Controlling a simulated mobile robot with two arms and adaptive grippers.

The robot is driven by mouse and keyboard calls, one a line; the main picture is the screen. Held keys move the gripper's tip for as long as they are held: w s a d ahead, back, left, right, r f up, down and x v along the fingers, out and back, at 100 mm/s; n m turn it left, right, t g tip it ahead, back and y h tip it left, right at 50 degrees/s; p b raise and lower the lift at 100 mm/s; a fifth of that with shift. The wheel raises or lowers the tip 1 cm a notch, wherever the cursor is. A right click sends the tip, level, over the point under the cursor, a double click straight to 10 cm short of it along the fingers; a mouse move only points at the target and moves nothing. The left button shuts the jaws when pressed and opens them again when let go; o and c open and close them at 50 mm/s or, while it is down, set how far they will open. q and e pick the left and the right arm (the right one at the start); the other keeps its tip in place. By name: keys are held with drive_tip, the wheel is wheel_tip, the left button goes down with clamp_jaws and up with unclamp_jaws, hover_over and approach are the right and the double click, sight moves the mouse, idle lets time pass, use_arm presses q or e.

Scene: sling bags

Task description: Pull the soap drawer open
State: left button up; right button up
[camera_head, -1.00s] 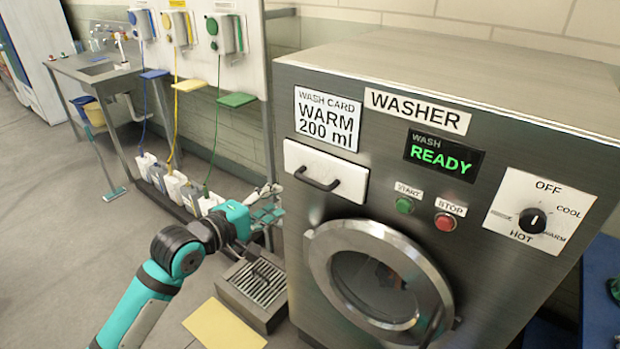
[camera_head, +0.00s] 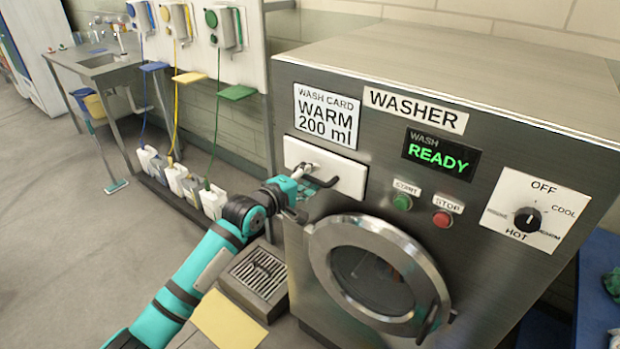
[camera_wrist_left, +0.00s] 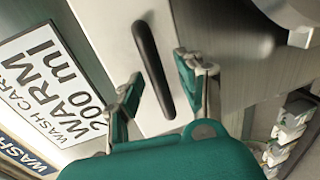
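The soap drawer (camera_head: 347,176) is the white panel on the washer's upper left front, and it looks shut. Its dark bar handle (camera_head: 326,183) is partly hidden by my left gripper (camera_head: 307,178). In the left wrist view, the handle (camera_wrist_left: 152,68) runs between the two teal-padded fingers of the left gripper (camera_wrist_left: 157,88). The fingers are open, one on each side of the handle, with a visible gap on both sides. My right gripper is in no view.
The washer door (camera_head: 378,275) is below the drawer, with the start button (camera_head: 402,202) and stop button (camera_head: 442,219) to the right.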

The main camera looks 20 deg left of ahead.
use_arm(q)
drive_tip(key=shift+c, duration=0.3)
clamp_jaws()
